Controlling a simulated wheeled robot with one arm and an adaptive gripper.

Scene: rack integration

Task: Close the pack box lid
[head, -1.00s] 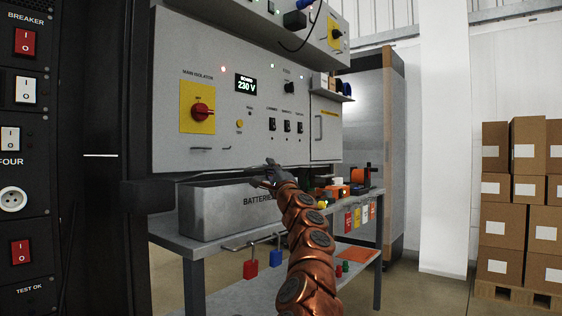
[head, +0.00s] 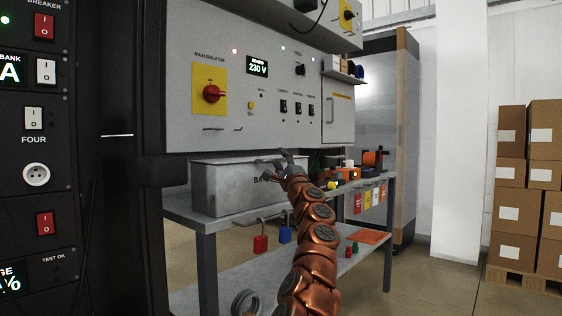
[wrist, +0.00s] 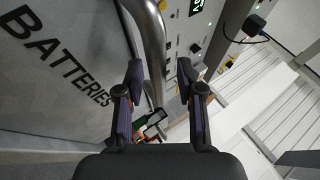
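The pack box is a grey metal box (head: 215,190) marked BATTERIES on the bench, under the grey panel. Its front also fills the left of the wrist view (wrist: 50,90). A thin pale strip shows along its top in the head view; I cannot tell how far the lid is open. My gripper (head: 283,163) is at the box's upper right front corner and hides part of the lettering. In the wrist view my gripper (wrist: 160,75) has its fingers apart. A rounded metal bar (wrist: 155,45) runs along the box edge and shows between the fingers; contact is unclear.
The switch panel (head: 225,140) overhangs the box closely. Orange and dark items (head: 345,174) lie on the bench to its right. Padlocks (head: 261,243) and coloured tags (head: 368,198) hang from the bench front. A black rack (head: 110,100) stands close at left.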

